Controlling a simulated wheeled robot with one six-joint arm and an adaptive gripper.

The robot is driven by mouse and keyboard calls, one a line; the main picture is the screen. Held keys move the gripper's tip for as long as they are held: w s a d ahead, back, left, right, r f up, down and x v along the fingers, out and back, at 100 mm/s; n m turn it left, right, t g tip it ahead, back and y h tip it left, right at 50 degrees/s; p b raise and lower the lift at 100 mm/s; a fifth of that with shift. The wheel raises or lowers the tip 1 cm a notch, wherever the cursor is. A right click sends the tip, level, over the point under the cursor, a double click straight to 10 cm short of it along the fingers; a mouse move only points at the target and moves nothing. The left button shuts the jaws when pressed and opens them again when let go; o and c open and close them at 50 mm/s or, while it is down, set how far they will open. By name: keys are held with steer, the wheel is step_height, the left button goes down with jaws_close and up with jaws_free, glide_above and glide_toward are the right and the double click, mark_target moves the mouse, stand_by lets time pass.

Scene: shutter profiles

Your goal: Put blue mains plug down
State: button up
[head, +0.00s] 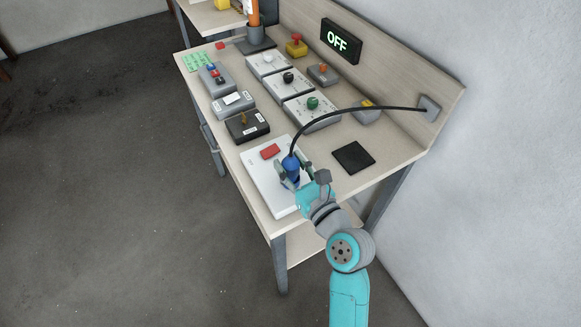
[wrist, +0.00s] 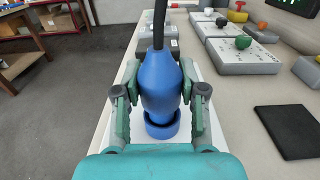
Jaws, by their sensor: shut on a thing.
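The blue mains plug (wrist: 158,85) is between the two fingers of my gripper (wrist: 160,108), which is shut on it. In the head view the plug (head: 290,162) shows over the white board (head: 259,184) near the table's front end. A black cable runs from the plug up to a grey wall socket box (head: 429,107) on the back panel. In the wrist view a round blue collar shows at the plug's near end. I cannot tell whether the plug touches the board.
A black square pad (head: 353,157) lies to the right on bare table. Several control boxes with knobs, such as one with a green knob (head: 313,103), stand further back. A sign reading OFF (head: 341,41) is on the back panel.

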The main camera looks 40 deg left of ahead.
steer(key=shift+f, duration=0.6)
steer(key=shift+f, duration=0.1)
steer(key=o, duration=1.1)
steer(key=shift+o, duration=0.2)
steer(key=shift+r, duration=0.2)
steer(key=v, duration=1.2)
steer(key=shift+f, duration=0.15)
